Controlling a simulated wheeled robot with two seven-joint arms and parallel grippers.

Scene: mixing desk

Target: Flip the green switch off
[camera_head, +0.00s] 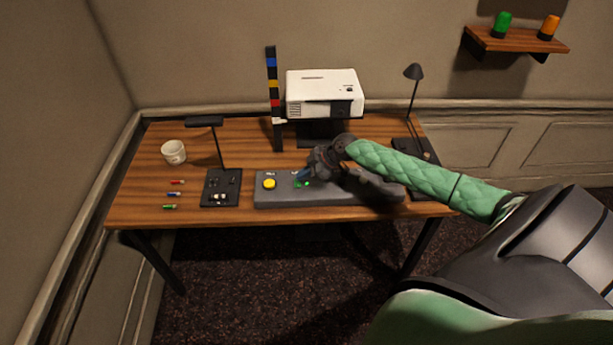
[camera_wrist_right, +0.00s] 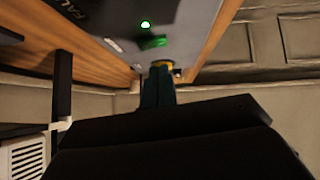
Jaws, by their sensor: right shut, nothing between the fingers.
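The grey control panel (camera_head: 335,194) lies along the front of the wooden desk. The green switch (camera_head: 297,184) is on it, right of the yellow button (camera_head: 269,184), with a lit green light (camera_head: 307,184) beside it. My right gripper (camera_head: 302,176) is shut and empty, its tips close over the switch and partly hiding it. In the right wrist view the green switch (camera_wrist_right: 153,42) is just beyond the shut fingertips (camera_wrist_right: 161,68), near the lit light (camera_wrist_right: 145,23). I cannot tell whether they touch. My left gripper is not in view.
A white projector (camera_head: 322,95) and a coloured striped post (camera_head: 273,100) stand at the back. A desk lamp (camera_head: 414,73) is at the right. A white mug (camera_head: 173,152), small coloured pieces (camera_head: 172,194) and a black lamp base (camera_head: 221,187) are at the left.

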